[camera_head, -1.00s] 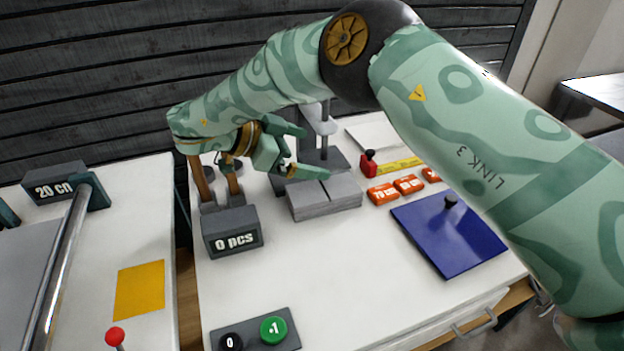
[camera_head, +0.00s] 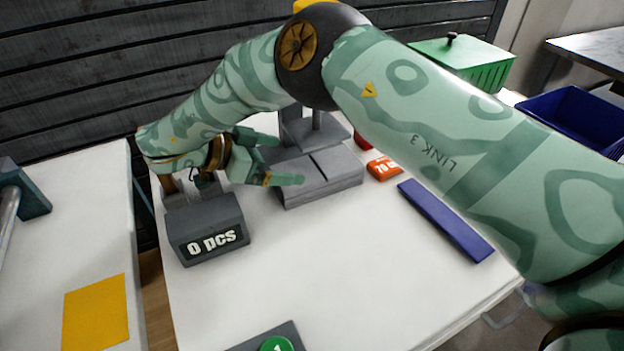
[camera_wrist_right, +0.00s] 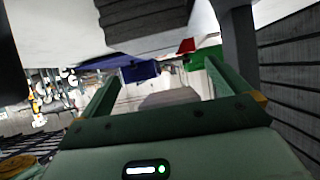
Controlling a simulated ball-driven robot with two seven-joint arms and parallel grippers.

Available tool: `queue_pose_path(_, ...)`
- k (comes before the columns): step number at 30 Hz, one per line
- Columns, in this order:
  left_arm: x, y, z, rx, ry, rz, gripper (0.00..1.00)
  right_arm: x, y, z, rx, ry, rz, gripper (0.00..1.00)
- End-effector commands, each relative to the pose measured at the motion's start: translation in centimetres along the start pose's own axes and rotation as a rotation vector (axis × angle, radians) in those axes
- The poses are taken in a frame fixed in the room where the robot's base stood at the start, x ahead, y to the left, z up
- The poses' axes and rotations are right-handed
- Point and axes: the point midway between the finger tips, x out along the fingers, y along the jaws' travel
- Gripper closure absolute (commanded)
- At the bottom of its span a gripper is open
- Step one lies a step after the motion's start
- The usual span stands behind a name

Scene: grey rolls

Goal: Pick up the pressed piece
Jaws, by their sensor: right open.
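The grey press (camera_head: 318,178) stands on the white table, with a low two-part block in front and an upright column behind. My right gripper (camera_head: 272,160) is open at the left side of the press block; one fingertip overlaps the block's left part in the head view. I cannot make out a pressed piece on the press. In the right wrist view my two green fingers (camera_wrist_right: 160,92) are spread, with a blurred grey-brown surface (camera_wrist_right: 170,97) showing between them; I cannot tell what it is. My left gripper is not in view.
A grey counter reading "0 pcs" (camera_head: 208,230) stands close below my right wrist. An orange tag (camera_head: 384,168) and a blue plate (camera_head: 445,220) lie to the right. A green crate (camera_head: 480,68) and a blue bin (camera_head: 575,115) stand behind.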

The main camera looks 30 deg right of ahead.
Motion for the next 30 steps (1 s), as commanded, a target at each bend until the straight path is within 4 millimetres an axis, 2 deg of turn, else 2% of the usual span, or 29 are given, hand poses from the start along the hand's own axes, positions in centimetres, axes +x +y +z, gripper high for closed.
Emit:
queue_pose_path(1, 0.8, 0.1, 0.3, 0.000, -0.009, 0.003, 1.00, 0.7, -0.1, 1.2, -0.009, 0.001, 0.005, 0.00)
queue_pose_path(3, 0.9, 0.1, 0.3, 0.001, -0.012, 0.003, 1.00, 1.2, -0.2, 1.4, -0.012, 0.001, 0.007, 0.00)
queue_pose_path(8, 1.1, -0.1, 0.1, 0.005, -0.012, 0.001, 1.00, 3.1, -0.1, 1.3, -0.012, 0.001, 0.009, 0.00)
queue_pose_path(16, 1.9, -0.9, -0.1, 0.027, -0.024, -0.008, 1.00, 7.4, 0.5, 1.2, -0.012, 0.000, 0.010, 0.00)
queue_pose_path(20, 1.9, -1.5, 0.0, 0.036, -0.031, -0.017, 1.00, 8.2, 0.6, 1.1, -0.011, 0.000, 0.006, 0.00)
queue_pose_path(26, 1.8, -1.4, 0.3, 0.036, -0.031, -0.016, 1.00, 8.2, 0.6, 0.9, -0.009, 0.000, 0.004, 0.00)
queue_pose_path(30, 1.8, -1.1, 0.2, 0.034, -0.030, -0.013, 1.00, 8.2, 0.6, 1.0, -0.009, 0.001, 0.004, 0.39)
